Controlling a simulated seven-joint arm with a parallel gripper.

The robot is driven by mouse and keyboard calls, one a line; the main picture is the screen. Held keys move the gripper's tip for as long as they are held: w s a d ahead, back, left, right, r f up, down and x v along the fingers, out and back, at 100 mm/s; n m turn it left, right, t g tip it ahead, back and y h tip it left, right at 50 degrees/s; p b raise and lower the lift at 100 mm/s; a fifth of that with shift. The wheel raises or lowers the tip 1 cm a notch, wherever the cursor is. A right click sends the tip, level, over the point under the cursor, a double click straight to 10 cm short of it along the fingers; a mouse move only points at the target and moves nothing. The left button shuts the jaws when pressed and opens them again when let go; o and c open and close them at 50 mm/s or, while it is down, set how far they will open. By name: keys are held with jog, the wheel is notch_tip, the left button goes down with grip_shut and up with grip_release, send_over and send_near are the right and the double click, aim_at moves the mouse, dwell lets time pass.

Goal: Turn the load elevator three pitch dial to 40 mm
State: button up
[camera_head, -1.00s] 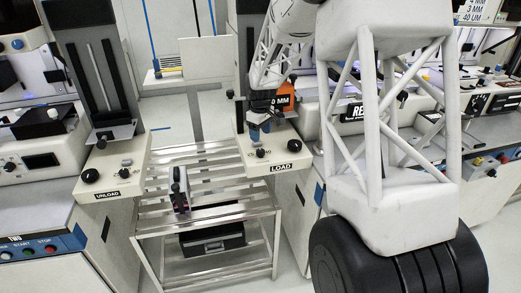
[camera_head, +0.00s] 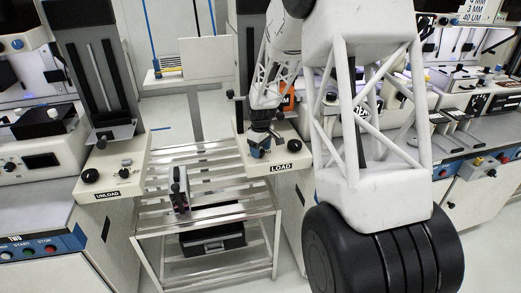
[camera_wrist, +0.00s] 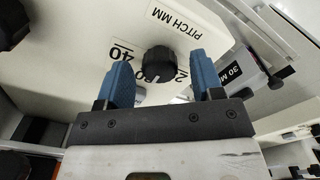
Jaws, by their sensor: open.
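The pitch dial is a black round knob (camera_wrist: 158,63) on a cream panel, under the printed words PITCH MM (camera_wrist: 173,20). A 40 (camera_wrist: 119,53) is printed to its left, and other numbers beside it are partly covered by the knob and a finger. My gripper (camera_wrist: 162,78) is open, with one blue finger on each side of the knob. I see no clear contact and cannot tell the dial's setting. In the head view my gripper (camera_head: 260,144) is low over the LOAD panel (camera_head: 284,159), and hides the dial.
A block labelled 30 MM (camera_wrist: 234,70) stands close to the right finger. Another black knob (camera_wrist: 12,22) is at the upper left of the wrist view. In the head view a slatted metal rack (camera_head: 205,215) stands between the LOAD panel and the UNLOAD panel (camera_head: 128,178).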

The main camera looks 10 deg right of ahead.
jog(key=shift+f, duration=0.1)
jog(key=c, duration=0.9)
jog(key=shift+m, duration=0.4)
jog(key=m, duration=1.1)
dwell(0.4)
jog(key=o, duration=0.9)
